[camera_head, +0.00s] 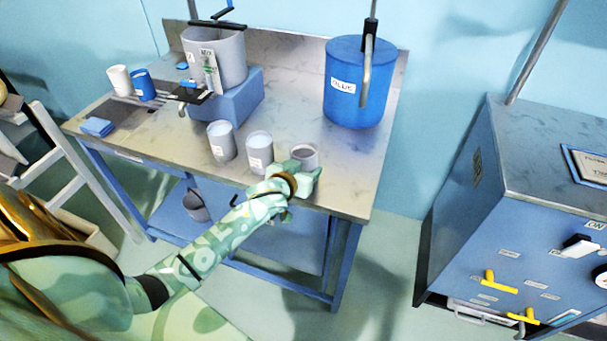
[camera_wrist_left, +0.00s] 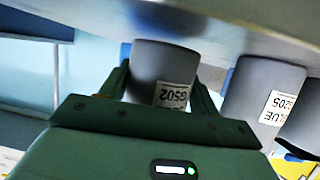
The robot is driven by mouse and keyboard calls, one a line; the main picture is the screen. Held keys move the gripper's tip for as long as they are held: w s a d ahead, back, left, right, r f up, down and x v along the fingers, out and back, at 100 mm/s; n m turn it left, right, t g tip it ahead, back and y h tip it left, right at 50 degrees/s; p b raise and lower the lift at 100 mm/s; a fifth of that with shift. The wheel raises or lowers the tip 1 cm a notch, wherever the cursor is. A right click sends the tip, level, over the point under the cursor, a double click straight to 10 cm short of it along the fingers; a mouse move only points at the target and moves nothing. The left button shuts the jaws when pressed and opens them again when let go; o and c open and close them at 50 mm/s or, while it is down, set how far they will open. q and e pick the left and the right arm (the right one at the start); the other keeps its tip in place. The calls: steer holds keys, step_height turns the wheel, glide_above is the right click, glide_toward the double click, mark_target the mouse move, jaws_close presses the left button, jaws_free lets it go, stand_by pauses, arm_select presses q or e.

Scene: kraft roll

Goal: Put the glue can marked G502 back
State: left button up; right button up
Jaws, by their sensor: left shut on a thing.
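The grey glue can marked G502 (camera_wrist_left: 165,70) is between the fingers of my left gripper (camera_wrist_left: 160,97) in the left wrist view, which shows it upside down. In the head view my left gripper (camera_head: 298,178) is shut on this can (camera_head: 305,152) at the front edge of the metal table (camera_head: 290,110). The can is upright, on the table top or just above it; I cannot tell which. Two similar grey cans (camera_head: 259,150) (camera_head: 221,141) stand to its left. The neighbouring can's label (camera_wrist_left: 275,107) seems to read G205. My right gripper is not in view.
A blue drum (camera_head: 358,95) with a tap stands at the back right of the table. A grey pot (camera_head: 215,58) sits on a blue block (camera_head: 232,97). White and blue cups (camera_head: 119,80) stand at the far left. A blue cabinet (camera_head: 500,210) is at right. The table's right front is clear.

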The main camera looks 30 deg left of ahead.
arm_select(q)
steer(key=shift+f, duration=0.7)
steer(key=shift+r, duration=0.15)
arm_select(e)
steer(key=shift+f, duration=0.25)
arm_select(q)
steer(key=o, duration=1.3)
steer(key=shift+c, duration=0.2)
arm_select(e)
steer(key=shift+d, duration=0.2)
